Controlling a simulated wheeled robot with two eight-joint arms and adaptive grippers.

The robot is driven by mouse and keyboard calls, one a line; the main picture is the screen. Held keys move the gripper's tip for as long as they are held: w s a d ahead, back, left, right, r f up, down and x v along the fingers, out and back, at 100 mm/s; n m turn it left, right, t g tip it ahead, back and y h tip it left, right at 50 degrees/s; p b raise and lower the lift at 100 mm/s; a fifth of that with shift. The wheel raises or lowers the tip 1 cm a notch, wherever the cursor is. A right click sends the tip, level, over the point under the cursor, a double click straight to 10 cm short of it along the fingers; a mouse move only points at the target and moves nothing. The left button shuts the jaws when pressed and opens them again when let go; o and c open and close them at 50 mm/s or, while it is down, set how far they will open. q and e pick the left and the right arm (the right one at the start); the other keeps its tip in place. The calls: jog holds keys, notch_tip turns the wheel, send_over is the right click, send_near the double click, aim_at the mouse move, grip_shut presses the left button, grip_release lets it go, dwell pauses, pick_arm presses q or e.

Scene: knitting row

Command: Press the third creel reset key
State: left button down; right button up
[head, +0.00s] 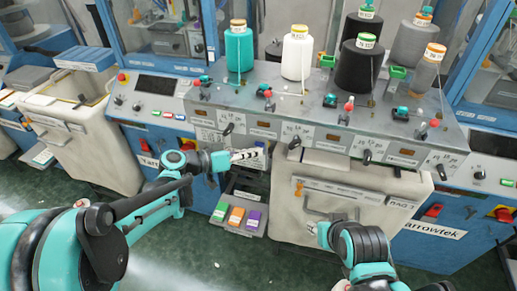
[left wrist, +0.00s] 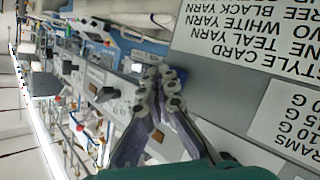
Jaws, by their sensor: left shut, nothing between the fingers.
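One lever (head: 295,142) sits right of my left gripper, another (head: 367,156) further right, and another (head: 228,129) up and left. I cannot tell which one is the reset key. My left gripper (head: 262,156) is in front of the lower panel face, below the levers; contact cannot be judged. Its fingers (left wrist: 160,85) meet at the tips with nothing between them in the left wrist view.
Teal (head: 239,50), white (head: 296,55), black (head: 362,65) and grey cones stand on the creel top. A white bin (head: 335,205) stands below right; a tray of coloured cards (head: 238,218) lies below my gripper. A style card (left wrist: 250,35) shows in the wrist view.

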pick_arm(q)
jog(key=shift+s, duration=0.1)
jog(key=s, duration=0.2)
jog(key=s+a, duration=0.2)
jog(key=s, duration=0.1)
jog(key=shift+s, duration=0.3)
dwell(0.8)
jog(key=s+a+f+n+y, duration=0.2)
jog(key=s+a+n+y, duration=0.1)
jog(key=s+a+y, duration=0.3)
jog(key=s+a+f+n+y, duration=0.3)
jog(key=s+a+y, duration=0.3)
jog(key=s+a, duration=0.4)
jog(key=shift+n+y, duration=0.4)
jog(key=shift+s, duration=0.1)
